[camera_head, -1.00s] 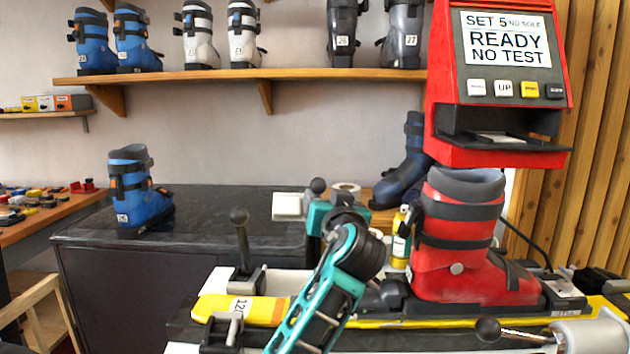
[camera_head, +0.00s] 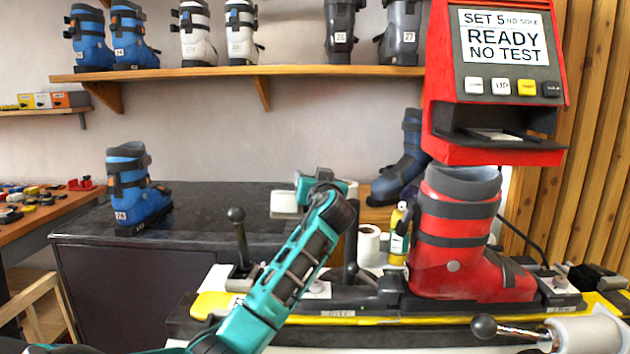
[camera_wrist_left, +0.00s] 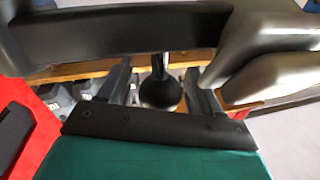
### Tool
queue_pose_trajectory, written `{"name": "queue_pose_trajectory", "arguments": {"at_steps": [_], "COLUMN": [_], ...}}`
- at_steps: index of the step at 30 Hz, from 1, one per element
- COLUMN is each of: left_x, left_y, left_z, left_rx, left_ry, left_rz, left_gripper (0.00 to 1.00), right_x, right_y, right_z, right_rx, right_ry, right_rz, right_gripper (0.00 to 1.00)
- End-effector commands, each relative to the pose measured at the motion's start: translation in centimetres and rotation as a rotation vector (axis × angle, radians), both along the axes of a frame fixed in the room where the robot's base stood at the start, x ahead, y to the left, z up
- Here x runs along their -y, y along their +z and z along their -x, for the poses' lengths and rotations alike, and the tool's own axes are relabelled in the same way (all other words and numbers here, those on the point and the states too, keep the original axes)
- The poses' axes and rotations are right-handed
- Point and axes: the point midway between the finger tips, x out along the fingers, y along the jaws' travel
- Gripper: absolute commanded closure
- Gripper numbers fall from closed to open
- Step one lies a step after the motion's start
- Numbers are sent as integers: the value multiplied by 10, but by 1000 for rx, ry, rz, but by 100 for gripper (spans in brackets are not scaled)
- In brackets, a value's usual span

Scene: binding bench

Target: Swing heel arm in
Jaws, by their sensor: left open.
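My left arm reaches up from the bottom left in the head view, and its teal left gripper (camera_head: 318,182) is by the top of a dark upright post (camera_head: 351,245), left of the red boot (camera_head: 460,235). The post's top is hidden behind my wrist. In the left wrist view a dark round knob on a stem (camera_wrist_left: 160,93) sits between the two spread fingers of that gripper (camera_wrist_left: 160,100). I cannot tell for sure whether this post is the heel arm. The red boot stands upright on the bench fixture. My right gripper is out of view.
A ball-topped lever (camera_head: 238,235) stands left of my forearm. Another black knob on a silver rod (camera_head: 485,327) lies at the front right. The red machine (camera_head: 500,85) reading "READY NO TEST" hangs over the boot. A blue boot (camera_head: 135,190) stands on the dark counter.

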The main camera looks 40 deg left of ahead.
Motion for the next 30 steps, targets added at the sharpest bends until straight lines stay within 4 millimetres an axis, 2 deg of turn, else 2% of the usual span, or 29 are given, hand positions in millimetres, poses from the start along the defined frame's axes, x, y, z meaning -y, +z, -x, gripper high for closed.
{"name": "queue_pose_trajectory", "arguments": {"at_steps": [8, 27, 30], "left_x": [-1, 0, 0], "left_y": [0, 0, 0], "left_z": [-1, 0, 0], "left_rx": [0, 0, 0], "left_ry": [-1, -1, -1], "left_rz": [0, 0, 0], "left_gripper": [36, 97, 100], "right_x": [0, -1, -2], "right_y": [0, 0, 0], "right_z": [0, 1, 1], "right_rx": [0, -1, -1], "right_ry": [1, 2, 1], "right_rz": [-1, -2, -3], "right_gripper": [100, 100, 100]}}
